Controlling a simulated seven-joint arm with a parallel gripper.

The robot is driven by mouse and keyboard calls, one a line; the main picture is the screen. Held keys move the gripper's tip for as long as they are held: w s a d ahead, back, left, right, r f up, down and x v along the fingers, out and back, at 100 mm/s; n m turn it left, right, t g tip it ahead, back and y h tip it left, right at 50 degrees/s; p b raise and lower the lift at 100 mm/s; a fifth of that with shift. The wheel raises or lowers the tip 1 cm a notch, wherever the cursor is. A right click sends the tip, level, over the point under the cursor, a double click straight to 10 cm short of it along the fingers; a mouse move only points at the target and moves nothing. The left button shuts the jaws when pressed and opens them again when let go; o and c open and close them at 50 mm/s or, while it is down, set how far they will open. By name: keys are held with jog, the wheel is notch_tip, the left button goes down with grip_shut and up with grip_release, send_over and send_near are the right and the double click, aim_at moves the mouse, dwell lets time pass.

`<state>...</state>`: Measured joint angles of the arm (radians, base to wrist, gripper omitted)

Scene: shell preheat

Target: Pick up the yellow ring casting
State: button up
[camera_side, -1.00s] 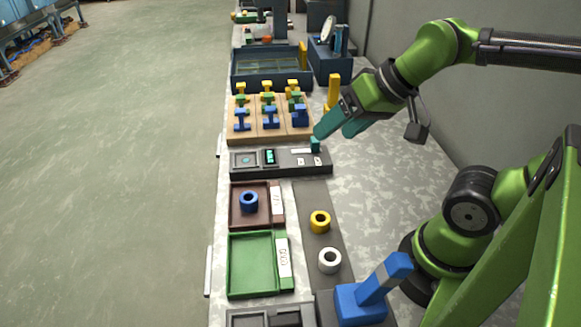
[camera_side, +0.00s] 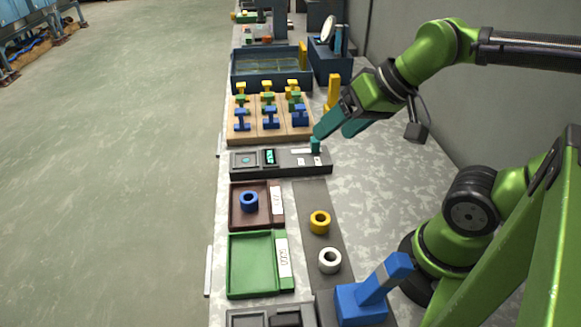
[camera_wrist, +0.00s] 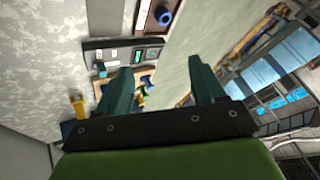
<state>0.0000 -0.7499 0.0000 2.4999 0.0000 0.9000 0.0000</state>
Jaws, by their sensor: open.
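The yellow ring casting (camera_side: 320,222) lies flat on a dark grey strip (camera_side: 312,195), its hole facing up, just beyond a white ring casting (camera_side: 330,260). My gripper (camera_side: 332,134) is open and empty above the bench by the dark control panel, well beyond the yellow ring in the side view and apart from it. In the wrist view the two teal fingers (camera_wrist: 160,85) stand spread. The yellow ring cannot be made out in the wrist view.
A blue ring (camera_side: 249,202) sits in a brown tray (camera_side: 236,222) beside an empty green tray (camera_side: 255,265). A blue-handled block (camera_side: 362,302) stands near the front. The control panel (camera_side: 285,170) and a wooden rack (camera_side: 270,137) of coloured pieces lie farther back.

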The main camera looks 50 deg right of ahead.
jog(key=shift+o, duration=0.5)
jog(key=n+g+h, duration=0.2)
jog(key=n+g, duration=0.5)
jog(key=n, duration=0.1)
send_over(318, 214)
notch_tip(318, 214, down, 6)
jog(key=shift+n, duration=0.3)
jog(key=f, duration=1.1)
jog(key=a+f, duration=0.1)
jog(key=f, duration=0.5)
jog(key=shift+s+f, duration=0.1)
jog(key=shift+s, duration=0.25)
jog(key=shift+d, duration=0.1)
jog(key=c, duration=1.2)
